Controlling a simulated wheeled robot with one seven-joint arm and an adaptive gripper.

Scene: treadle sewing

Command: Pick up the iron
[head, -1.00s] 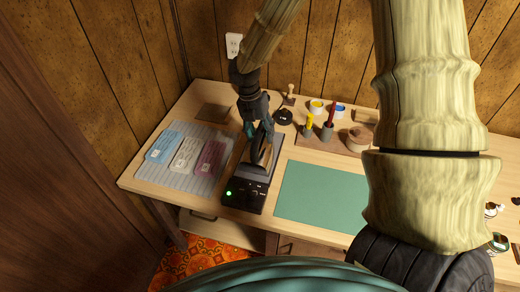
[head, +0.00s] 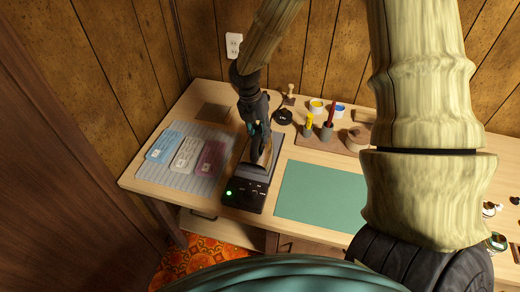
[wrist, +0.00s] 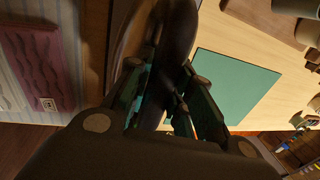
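The iron (head: 264,157) has a dark handle and a brownish, metallic-looking body. It is on the black iron stand (head: 245,193), which has a lit green light at its front. My gripper (head: 259,134) is over the iron from behind and above. In the wrist view, the dark handle (wrist: 173,45) runs between my two teal-padded fingers (wrist: 170,75), whose tips close in against it from both sides. My gripper hides part of the handle, and the iron's underside cannot be seen.
Left of the stand, a striped mat (head: 220,137) bears blue, white and purple pieces. A green mat (head: 320,198) lies to the right. Behind it, a brown board (head: 292,146) holds small tools and a round lidded pot (head: 358,138). A black round item (head: 283,117) sits behind the iron.

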